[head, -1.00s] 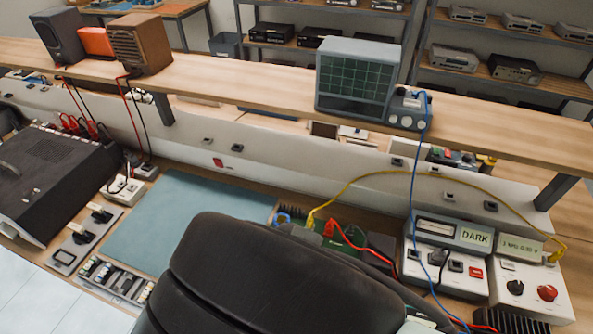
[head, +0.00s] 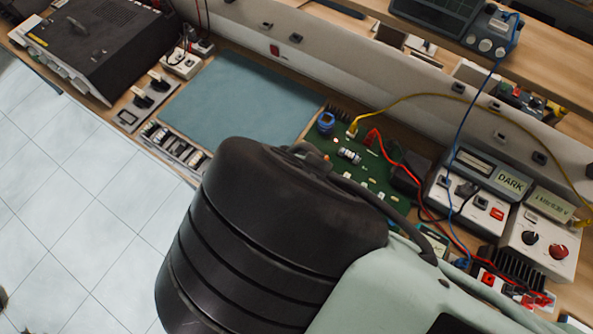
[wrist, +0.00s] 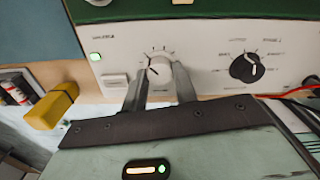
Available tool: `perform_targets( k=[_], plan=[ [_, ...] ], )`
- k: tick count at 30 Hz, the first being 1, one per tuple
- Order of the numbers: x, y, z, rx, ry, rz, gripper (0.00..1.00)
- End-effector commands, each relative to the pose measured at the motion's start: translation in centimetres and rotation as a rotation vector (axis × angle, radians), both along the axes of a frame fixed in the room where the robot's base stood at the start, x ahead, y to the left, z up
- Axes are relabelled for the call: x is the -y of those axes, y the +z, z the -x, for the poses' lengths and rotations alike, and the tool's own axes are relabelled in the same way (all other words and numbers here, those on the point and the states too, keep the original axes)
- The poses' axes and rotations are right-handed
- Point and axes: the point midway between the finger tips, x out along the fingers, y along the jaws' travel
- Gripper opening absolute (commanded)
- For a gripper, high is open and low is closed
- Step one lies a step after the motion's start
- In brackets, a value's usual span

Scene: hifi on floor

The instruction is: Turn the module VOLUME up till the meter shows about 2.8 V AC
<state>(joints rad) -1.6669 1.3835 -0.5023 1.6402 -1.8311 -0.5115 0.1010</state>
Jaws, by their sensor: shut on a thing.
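In the wrist view, a module's white front panel (wrist: 206,62) carries a pale knob (wrist: 158,71) with a dark pointer line and tick marks. My gripper (wrist: 160,84) is shut on this pale knob, one finger on each side. A black knob (wrist: 247,68) with a white pointer sits to its right. The panel lettering is too blurred to read, so I cannot tell which knob is VOLUME. In the head view, a display (head: 510,182) reads DARK, and a generator-like box (head: 540,238) shows about 1 kHz 0.30 V. My arm hides the gripper there.
A green circuit board (head: 350,155) with red and yellow leads lies behind my arm. A teal mat (head: 245,105) is clear. A black finned heatsink (head: 518,265) stands at right. In the wrist view, a yellow block (wrist: 52,106) is left of my gripper, and a green light (wrist: 96,57) glows.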

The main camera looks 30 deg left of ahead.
Motion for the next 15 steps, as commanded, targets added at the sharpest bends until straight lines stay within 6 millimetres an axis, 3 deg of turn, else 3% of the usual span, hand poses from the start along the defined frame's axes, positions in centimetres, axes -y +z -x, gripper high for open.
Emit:
perform_targets(
  k=[15],
  plan=[
    [-0.05, 0.00, 0.05, 0.000, -0.165, 0.000, 0.06]
  ],
)
